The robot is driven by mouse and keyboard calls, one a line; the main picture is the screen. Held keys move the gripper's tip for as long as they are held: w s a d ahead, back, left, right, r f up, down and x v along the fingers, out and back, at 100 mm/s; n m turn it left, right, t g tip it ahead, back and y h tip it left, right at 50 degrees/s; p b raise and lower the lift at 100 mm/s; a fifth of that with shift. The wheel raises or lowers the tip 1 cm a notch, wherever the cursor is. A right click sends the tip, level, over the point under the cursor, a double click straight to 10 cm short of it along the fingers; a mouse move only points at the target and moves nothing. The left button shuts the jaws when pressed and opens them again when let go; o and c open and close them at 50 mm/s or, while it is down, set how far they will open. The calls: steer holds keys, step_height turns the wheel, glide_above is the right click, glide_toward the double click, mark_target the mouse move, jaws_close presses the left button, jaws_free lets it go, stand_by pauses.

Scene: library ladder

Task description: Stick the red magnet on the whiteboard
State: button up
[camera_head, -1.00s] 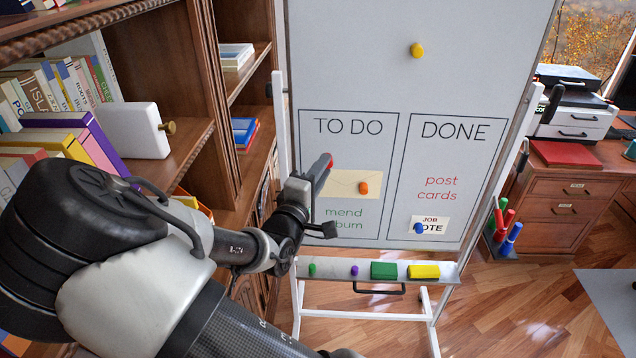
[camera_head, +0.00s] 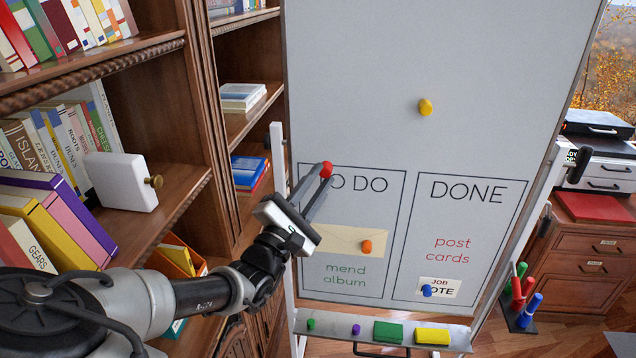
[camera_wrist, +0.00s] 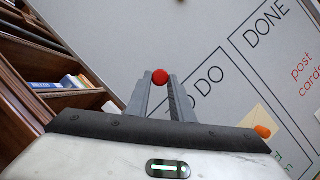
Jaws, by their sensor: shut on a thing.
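The red magnet (camera_head: 326,169) is held between the fingertips of my gripper (camera_head: 318,178). It also shows as a red ball at the fingertips in the wrist view (camera_wrist: 160,77). My gripper is shut on it, in front of the whiteboard (camera_head: 370,60), over the left top of the "TO DO" box. I cannot tell whether the magnet touches the board. A yellow magnet (camera_head: 425,107) is on the upper board. An orange magnet (camera_head: 367,247) is on a cream envelope (camera_head: 340,240), and a blue magnet (camera_head: 427,290) is on a card in the "DONE" box.
The board's tray (camera_head: 460,340) carries a green magnet, a purple magnet, a green eraser and a yellow eraser. A wooden bookcase (camera_head: 190,100) stands close on the left. The upper board around the yellow magnet is bare.

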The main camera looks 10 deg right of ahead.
mark_target(324, 162)
steer(key=w+d, duration=0.2)
steer(key=w, duration=0.6)
steer(key=shift+d, duration=0.3)
steer(key=shift+w, duration=0.1)
stand_by(0.5)
stand_by(0.5)
steer(key=o, duration=1)
